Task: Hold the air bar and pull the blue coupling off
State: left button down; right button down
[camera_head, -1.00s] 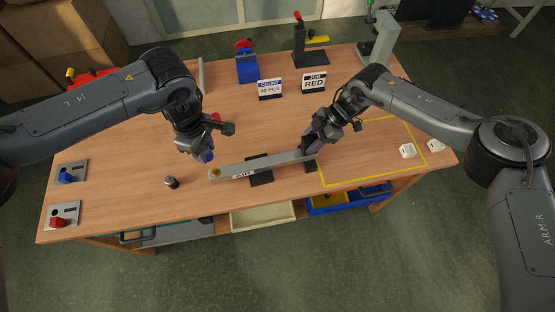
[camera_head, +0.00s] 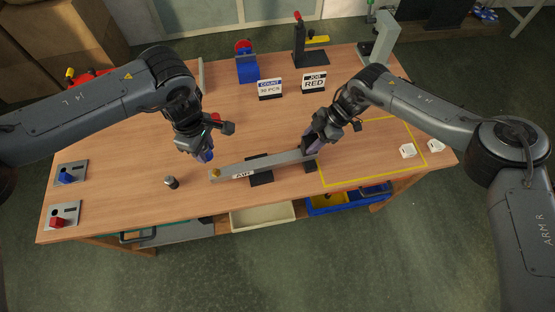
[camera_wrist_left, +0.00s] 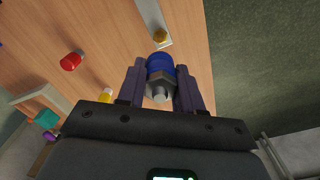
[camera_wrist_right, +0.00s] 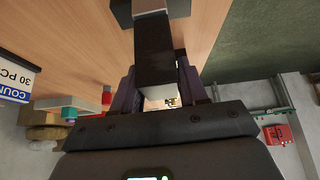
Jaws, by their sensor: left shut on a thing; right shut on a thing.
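The air bar (camera_head: 245,167), a long grey bar, lies across a black stand near the table's front edge. A brass fitting (camera_head: 215,174) sits bare on its left end and also shows in the left wrist view (camera_wrist_left: 160,35). My left gripper (camera_head: 205,154) is shut on the blue coupling (camera_wrist_left: 160,66), which has a metal hex end. The coupling is apart from the brass fitting, behind it in the head view. My right gripper (camera_head: 309,147) is shut on the air bar's right end; its fingers flank the bar in the right wrist view (camera_wrist_right: 155,60).
A dark cylinder (camera_head: 171,182) stands left of the bar. Red (camera_head: 59,221) and blue (camera_head: 68,176) pieces sit on plates at the left. Two signs (camera_head: 270,89) (camera_head: 314,83) stand behind. A yellow outline (camera_head: 372,180) and white parts (camera_head: 407,151) are at the right.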

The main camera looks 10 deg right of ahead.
jog(key=c, duration=0.5)
grip_release()
jog(key=shift+s+f, duration=0.1)
jog(key=shift+s, duration=0.05)
jog(key=shift+d+r, duration=0.1)
jog(key=shift+r, duration=0.25)
jog(key=v, duration=1.1)
jog(key=shift+d+r, duration=0.15)
